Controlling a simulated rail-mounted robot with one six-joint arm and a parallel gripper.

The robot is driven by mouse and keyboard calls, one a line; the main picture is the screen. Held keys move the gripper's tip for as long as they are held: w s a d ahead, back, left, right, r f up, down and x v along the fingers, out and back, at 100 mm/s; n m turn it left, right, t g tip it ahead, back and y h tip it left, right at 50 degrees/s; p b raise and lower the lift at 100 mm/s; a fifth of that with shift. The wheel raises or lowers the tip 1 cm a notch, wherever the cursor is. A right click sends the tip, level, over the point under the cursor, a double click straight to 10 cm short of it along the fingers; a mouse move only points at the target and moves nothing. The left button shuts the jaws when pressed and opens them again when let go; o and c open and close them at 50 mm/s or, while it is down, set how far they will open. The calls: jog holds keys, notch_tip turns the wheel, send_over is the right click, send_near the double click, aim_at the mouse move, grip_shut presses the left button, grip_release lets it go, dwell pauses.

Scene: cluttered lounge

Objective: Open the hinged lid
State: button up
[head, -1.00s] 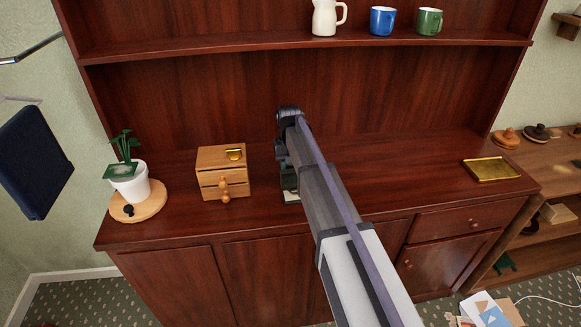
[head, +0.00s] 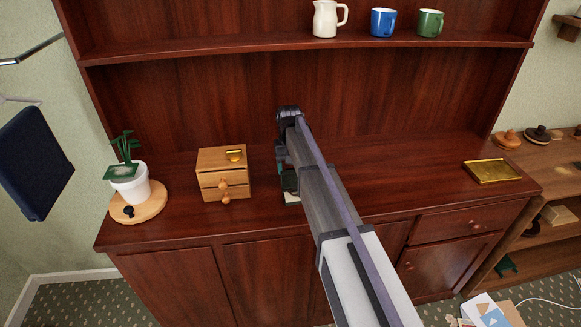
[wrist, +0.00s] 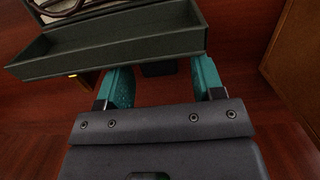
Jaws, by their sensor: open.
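A dark green case (wrist: 80,9) with a pale inside holding dark-framed glasses shows at the top of the wrist view. Its hinged lid (wrist: 118,46) stands swung open, its hollow inside facing the camera. A small gold clasp (wrist: 73,76) is at the lid's outer edge. My gripper (wrist: 164,80) is open, its teal fingers apart and empty, close to that edge. I cannot tell whether they touch it. In the head view my arm hides most of the case; a pale bit of it (head: 292,197) shows.
A small wooden drawer chest (head: 222,174) stands left of the case; its side (wrist: 298,60) shows at right in the wrist view. Further left is a potted plant (head: 130,184) on a round board. A brass tray (head: 491,171) lies right, with clear countertop between. A shelf (head: 300,43) runs above.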

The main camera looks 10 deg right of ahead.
jog(key=shift+r, duration=0.1)
notch_tip(320, 180, up, 11)
jog(key=w+p, duration=0.1)
jog(key=p, duration=0.9)
jog(key=shift+w+f+p, duration=0.2)
jog(key=shift+p, duration=0.2)
jog(key=s+t, duration=0.1)
jog(key=s, duration=2.9)
jog(key=shift+f+t, duration=0.15)
jog(key=shift+t, duration=0.15)
